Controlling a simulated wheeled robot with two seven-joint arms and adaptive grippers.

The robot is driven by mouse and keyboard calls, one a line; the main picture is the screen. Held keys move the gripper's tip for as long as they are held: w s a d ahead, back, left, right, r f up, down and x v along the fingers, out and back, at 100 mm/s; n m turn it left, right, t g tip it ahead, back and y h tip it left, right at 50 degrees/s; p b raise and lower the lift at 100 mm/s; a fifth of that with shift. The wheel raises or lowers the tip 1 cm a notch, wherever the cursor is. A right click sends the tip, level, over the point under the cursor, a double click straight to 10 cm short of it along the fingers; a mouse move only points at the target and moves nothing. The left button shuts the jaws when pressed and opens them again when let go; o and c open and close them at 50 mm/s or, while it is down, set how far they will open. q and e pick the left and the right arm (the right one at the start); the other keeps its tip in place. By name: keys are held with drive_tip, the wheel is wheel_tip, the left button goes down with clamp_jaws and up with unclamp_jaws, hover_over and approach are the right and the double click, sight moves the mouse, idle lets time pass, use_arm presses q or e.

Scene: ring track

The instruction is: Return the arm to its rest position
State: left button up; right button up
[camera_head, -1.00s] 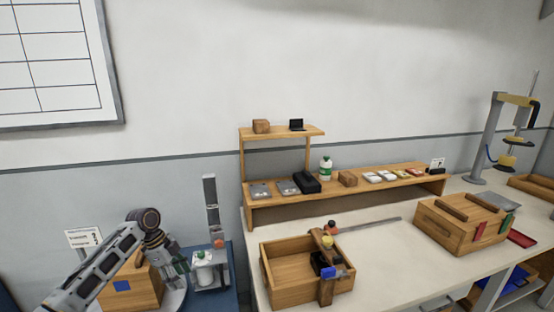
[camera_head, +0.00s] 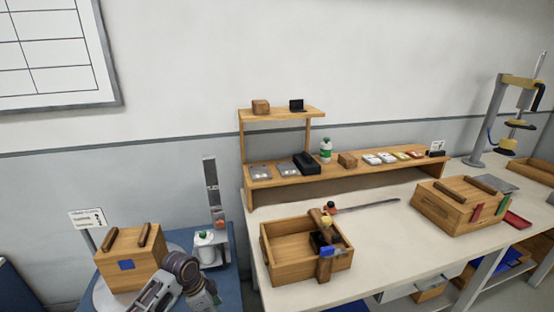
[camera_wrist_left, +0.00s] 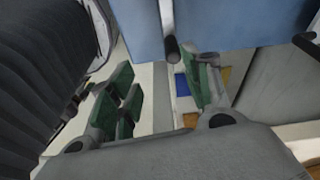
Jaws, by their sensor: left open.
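My left arm (camera_head: 183,268) comes in at the bottom of the head view, in front of a blue-topped stand. The fingers of its gripper are cut off by the lower picture edge there. In the left wrist view the left gripper (camera_wrist_left: 162,92) shows its green finger pads spread apart, with nothing between them. My right gripper is in neither view.
A wooden box (camera_head: 130,262) with two dark bars sits on a round plate, left of the arm. A white bottle (camera_head: 205,247) stands close behind it. The workbench (camera_head: 385,240) holds an open wooden tray (camera_head: 285,287) and a larger box (camera_head: 447,212).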

use_arm(q)
drive_tip(key=s+d+n+t, duration=0.25)
drive_tip(key=s+n, duration=0.25)
drive_tip(key=s, duration=0.4)
drive_tip(key=shift+s+a+r+n+y, duration=1.5)
drive_tip(key=shift+s+a+n, duration=1.45)
drive_tip(key=shift+s, duration=1.5)
wheel_tip(320, 180, down, 32)
drive_tip(key=s, duration=0.2)
drive_tip(key=s+a+f+g, duration=0.1)
drive_tip(key=s+a+f, duration=0.3)
drive_tip(key=s+f, duration=0.6)
drive_tip(key=s+a+f, duration=0.3)
drive_tip(key=s+f, duration=0.7)
drive_tip(key=s, duration=0.1)
drive_tip(key=shift+a+f+g, duration=0.2)
drive_tip(key=shift+a+g, duration=0.15)
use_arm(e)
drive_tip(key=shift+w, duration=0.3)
